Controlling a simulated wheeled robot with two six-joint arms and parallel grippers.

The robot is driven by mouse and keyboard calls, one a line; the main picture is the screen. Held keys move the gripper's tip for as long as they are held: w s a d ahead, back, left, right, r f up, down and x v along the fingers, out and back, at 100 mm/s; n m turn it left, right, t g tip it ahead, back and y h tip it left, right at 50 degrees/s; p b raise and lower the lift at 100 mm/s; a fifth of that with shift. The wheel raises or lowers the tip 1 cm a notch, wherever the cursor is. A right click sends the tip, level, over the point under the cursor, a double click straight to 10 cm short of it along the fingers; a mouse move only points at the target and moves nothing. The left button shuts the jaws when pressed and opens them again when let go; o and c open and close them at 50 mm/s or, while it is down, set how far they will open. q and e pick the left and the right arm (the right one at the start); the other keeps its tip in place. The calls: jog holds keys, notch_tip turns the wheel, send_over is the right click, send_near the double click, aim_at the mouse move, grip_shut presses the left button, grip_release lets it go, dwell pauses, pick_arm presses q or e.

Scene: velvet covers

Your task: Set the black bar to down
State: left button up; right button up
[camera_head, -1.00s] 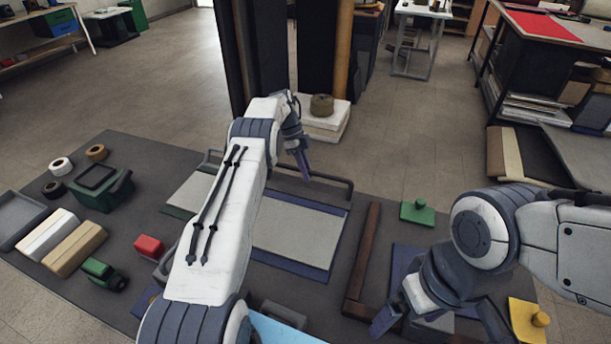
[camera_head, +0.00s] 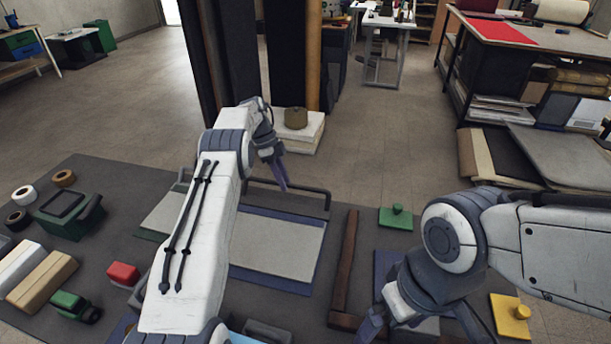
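A dark bar (camera_head: 302,190), shaped like a long low handle, stands along the far edge of a grey panel with a blue border (camera_head: 280,250). My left arm covers part of the panel and of the bar. My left gripper (camera_head: 279,176) points down at the bar, overlapping it in the picture. Whether it touches the bar is unclear, and its finger gap cannot be made out. My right gripper (camera_head: 420,328) is at the lower right with its fingers spread apart, over a blue-edged plate (camera_head: 385,265).
A brown wooden strip (camera_head: 347,262) lies right of the panel. A green knobbed block (camera_head: 397,217) and a yellow knobbed block (camera_head: 513,315) sit at right. A red block (camera_head: 123,273), a green box (camera_head: 65,218) and tape rolls (camera_head: 23,195) lie at left.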

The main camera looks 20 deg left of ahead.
pick_arm(q)
notch_tip(320, 180, up, 2)
jog(key=shift+d, duration=0.15)
jog(key=s+d+r+b, duration=0.2)
jog(key=d+r, duration=0.4)
jog(key=d, duration=0.5)
jog(key=shift+s+r, duration=0.25)
jog(key=shift+r, duration=0.1)
